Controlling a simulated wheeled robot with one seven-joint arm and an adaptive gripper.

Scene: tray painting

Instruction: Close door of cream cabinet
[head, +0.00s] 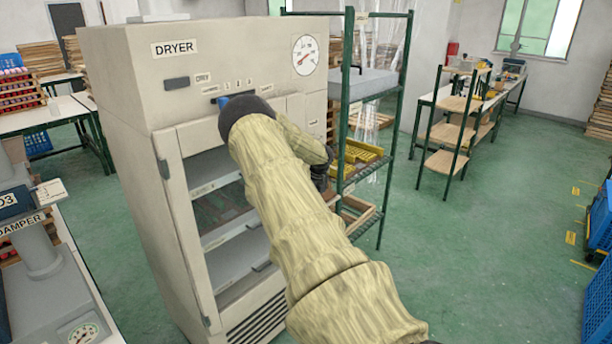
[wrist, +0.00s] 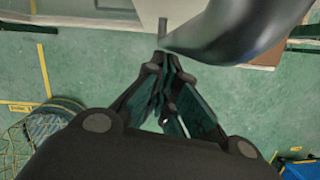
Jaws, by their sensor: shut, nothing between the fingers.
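The cream cabinet (head: 120,110), marked DRYER, stands left of centre in the head view. Its front is open on the left, with grey shelves (head: 215,170) showing inside; my sleeved arm hides much of the right side, and I cannot make out the whole door there. My gripper (wrist: 166,62) is shut and empty in the wrist view. Its tips are just below a cream panel edge (wrist: 147,12) and a small grey bar (wrist: 163,27); I cannot tell whether they touch. In the head view my gripper is mostly hidden behind my arm.
A green metal rack (head: 346,100) with yellow trays (head: 358,152) stands close to the cabinet's right side. A small wooden shelf stand (head: 448,133) is farther right. Green floor is clear at the right (head: 480,240). A grey machine (head: 45,265) is at left front.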

